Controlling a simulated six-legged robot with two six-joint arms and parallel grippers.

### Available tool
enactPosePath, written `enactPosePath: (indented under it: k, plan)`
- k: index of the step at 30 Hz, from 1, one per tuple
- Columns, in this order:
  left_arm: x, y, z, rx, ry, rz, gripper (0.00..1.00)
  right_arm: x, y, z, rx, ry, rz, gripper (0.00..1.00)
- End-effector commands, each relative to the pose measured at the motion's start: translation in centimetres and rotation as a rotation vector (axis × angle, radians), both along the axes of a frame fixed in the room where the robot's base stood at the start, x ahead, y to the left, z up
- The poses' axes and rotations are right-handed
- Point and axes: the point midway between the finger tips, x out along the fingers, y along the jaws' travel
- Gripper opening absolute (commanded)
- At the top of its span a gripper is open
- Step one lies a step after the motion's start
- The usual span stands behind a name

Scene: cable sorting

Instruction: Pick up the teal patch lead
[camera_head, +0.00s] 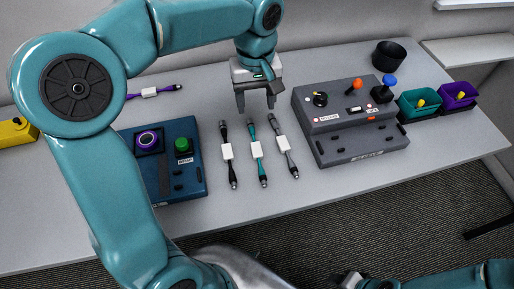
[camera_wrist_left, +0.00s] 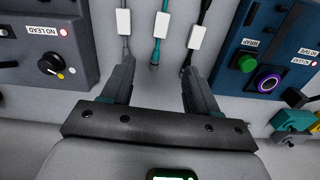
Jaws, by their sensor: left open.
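The teal patch lead (camera_head: 251,132) lies on the grey table, in the middle of a row of three leads, with a white label block at its middle. Its far end lies in front of my left gripper (camera_head: 256,106), which is open and empty above the table. In the left wrist view, the teal lead's end (camera_wrist_left: 154,66) shows between the two open fingers of the left gripper (camera_wrist_left: 155,72). Part of my right arm with a dark end, perhaps the right gripper (camera_head: 350,281), shows at the bottom edge; its jaws are unclear.
A black lead (camera_head: 233,173) lies left of the teal one and a grey lead (camera_head: 283,141) right of it. A blue box (camera_head: 190,130) stands left, a grey box (camera_head: 335,148) right. Teal (camera_head: 418,112) and purple (camera_head: 461,101) bins and a black cup (camera_head: 389,57) stand further right.

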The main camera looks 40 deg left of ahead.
Motion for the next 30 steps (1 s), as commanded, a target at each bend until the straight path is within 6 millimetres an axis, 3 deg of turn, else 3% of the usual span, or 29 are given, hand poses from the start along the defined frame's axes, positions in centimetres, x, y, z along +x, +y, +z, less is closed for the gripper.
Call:
enactPosePath:
  k: [13,22,30]
  plan:
    - [-0.8,-0.6,-9.1,0.0,0.006,-0.003,0.6,0.0,0.0,-0.8,0.0,0.0,0.0,0.43]
    - [-0.6,-0.6,-11.9,0.0,0.003,-0.002,0.6,0.0,0.0,-0.8,0.0,0.0,-0.001,0.43]
    - [-0.7,-0.8,-16.0,-0.001,0.002,-0.002,0.6,0.0,0.0,-0.5,0.0,0.0,0.0,0.43]
